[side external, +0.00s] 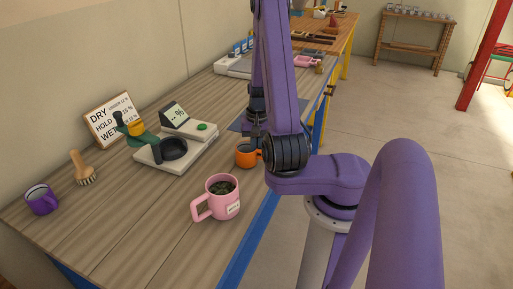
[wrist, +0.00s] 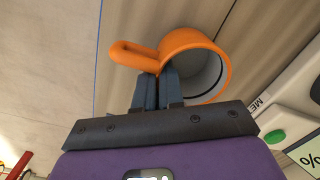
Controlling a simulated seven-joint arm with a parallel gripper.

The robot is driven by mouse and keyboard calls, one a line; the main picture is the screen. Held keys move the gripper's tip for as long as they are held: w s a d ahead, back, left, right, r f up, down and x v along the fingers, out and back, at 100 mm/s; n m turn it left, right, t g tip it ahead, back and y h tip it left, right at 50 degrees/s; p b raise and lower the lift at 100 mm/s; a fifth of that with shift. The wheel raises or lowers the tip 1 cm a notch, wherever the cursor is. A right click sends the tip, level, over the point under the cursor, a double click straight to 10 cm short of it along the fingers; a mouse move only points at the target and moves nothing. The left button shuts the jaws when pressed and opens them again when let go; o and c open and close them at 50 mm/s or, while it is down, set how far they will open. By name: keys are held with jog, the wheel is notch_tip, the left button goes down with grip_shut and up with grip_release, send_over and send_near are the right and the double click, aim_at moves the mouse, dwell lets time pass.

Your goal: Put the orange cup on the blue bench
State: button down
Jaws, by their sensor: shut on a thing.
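The orange cup (side external: 245,156) is near the front edge of the wooden-topped bench with a blue frame (side external: 252,232), just left of my arm. It also shows in the wrist view (wrist: 191,40), with its handle to the left and its open mouth to the right. My gripper (wrist: 158,88) is shut on the cup's wall beside the handle. In the side view my arm partly hides the cup and the fingers. I cannot tell whether the cup's base touches the bench top.
A pink mug (side external: 222,188) with dark contents stands in front of the orange cup. A scale (side external: 178,152), a sign (side external: 108,118), a brush (side external: 83,170) and a purple cup (side external: 42,200) stand to the left. A yellow-legged bench (side external: 347,45) is behind.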

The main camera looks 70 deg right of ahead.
jog(key=c, duration=1.7)
grip_release()
jog(key=shift+f, duration=0.15)
jog(key=o, duration=0.4)
jog(key=shift+o, duration=0.2)
